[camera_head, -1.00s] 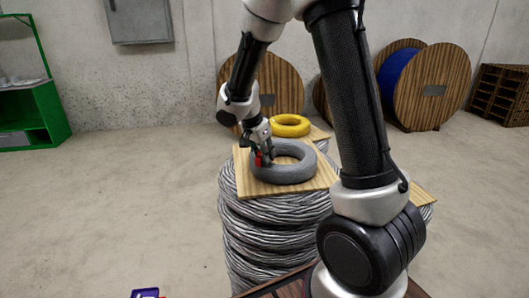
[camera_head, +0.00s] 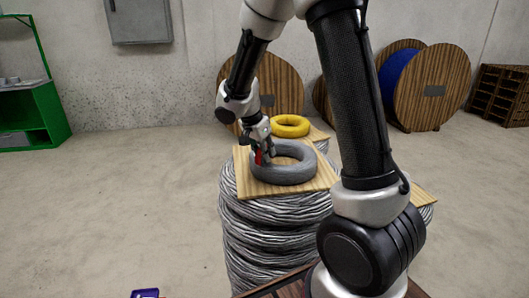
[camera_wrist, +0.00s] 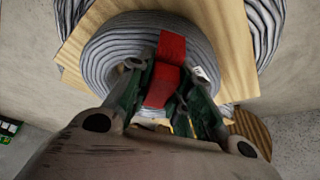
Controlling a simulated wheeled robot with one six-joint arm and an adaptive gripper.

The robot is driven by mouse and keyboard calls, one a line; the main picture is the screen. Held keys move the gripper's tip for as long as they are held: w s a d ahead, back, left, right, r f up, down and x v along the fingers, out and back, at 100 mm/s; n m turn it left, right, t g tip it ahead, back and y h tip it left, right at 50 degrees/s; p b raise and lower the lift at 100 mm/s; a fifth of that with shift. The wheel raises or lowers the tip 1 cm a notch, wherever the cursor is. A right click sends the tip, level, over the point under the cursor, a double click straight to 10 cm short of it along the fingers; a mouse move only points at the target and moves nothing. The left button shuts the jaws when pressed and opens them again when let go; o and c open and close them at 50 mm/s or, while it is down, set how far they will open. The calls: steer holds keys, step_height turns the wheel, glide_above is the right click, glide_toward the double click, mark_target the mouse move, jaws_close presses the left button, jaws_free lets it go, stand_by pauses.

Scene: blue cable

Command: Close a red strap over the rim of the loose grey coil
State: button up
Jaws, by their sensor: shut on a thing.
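The grey coil (camera_head: 297,174) lies flat on a wooden board on top of a stack of wound grey cable. My gripper (camera_head: 264,157) is at the coil's left rim, seen from the head. It is shut on a red strap (camera_head: 259,157). In the wrist view the red strap (camera_wrist: 168,70) sits between the fingers of my gripper (camera_wrist: 166,93) and lies across the rim of the grey coil (camera_wrist: 110,55). The fingers hide part of the strap, and I cannot tell whether its ends meet.
A yellow coil (camera_head: 291,126) lies on another board just behind. The wooden board (camera_head: 322,182) has bare corners around the grey coil. Large wooden cable reels (camera_head: 432,88) stand by the back wall. A green shelf (camera_head: 30,117) is at far left. Open floor lies to the left.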

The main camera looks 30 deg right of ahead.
steer(key=shift+f, duration=0.4)
stand_by(0.8)
steer(key=o, duration=1)
steer(key=shift+c, duration=0.2)
steer(key=shift+r, duration=3.5)
